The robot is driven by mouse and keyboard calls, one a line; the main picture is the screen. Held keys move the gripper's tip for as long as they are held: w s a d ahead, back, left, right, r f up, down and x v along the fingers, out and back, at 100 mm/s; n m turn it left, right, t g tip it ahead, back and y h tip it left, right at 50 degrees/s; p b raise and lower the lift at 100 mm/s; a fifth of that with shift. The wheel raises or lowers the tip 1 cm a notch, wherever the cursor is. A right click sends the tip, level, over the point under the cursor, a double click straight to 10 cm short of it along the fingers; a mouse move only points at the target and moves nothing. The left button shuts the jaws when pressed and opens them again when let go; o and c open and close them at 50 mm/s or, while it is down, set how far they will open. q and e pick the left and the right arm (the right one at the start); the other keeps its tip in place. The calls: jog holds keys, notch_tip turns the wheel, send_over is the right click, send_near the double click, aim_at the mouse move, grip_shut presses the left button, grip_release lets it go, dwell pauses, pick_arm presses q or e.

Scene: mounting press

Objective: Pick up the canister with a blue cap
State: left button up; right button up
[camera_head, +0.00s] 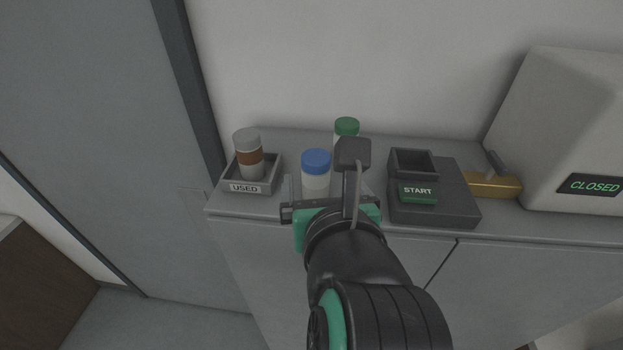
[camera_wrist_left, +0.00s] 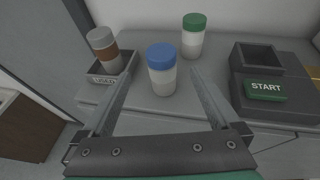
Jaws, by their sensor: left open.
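The canister with a blue cap (camera_head: 316,172) stands upright on the grey counter, with a whitish body. In the left wrist view the blue-capped canister (camera_wrist_left: 162,74) stands between and just beyond my left gripper's two fingers. My left gripper (camera_head: 329,188) is open and empty at the counter's front edge, close to the canister. In the left wrist view the gripper's fingers (camera_wrist_left: 160,90) are spread to either side, with no visible contact. In the head view the wrist hides part of the counter. My right gripper is not in view.
A green-capped canister (camera_head: 346,127) stands behind to the right. A grey-capped canister with a brown band (camera_head: 249,154) sits in the USED tray (camera_head: 271,181) at left. A dark START block (camera_head: 447,208) is at right, beside the white press (camera_head: 572,120) reading CLOSED.

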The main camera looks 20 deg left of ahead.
aim_at(320, 174)
pick_arm(q)
jog(key=shift+w+d+f+h, duration=0.15)
jog(key=shift+d+f+h, duration=0.15)
jog(key=shift+f, duration=0.05)
jog(key=p+x, duration=0.2)
jog(key=x, duration=0.3)
jog(key=shift+w+a, duration=0.25)
jog(key=shift+w, duration=0.05)
jog(key=shift+w+a+f, duration=0.1)
jog(key=shift+w+f, duration=0.15)
jog(key=shift+w+a+p, duration=0.2)
jog(key=shift+p, duration=0.1)
jog(key=p+x, duration=0.1)
jog(key=x, duration=0.1)
jog(key=p+x, duration=0.1)
jog(key=x, duration=0.1)
jog(key=shift+s+a+r, duration=0.1)
jog(key=shift+a+r, duration=0.1)
jog(key=shift+a, duration=0.05)
jog(key=shift+w+f, duration=0.25)
jog(key=shift+w, duration=0.05)
jog(key=shift+r, duration=0.1)
grip_shut()
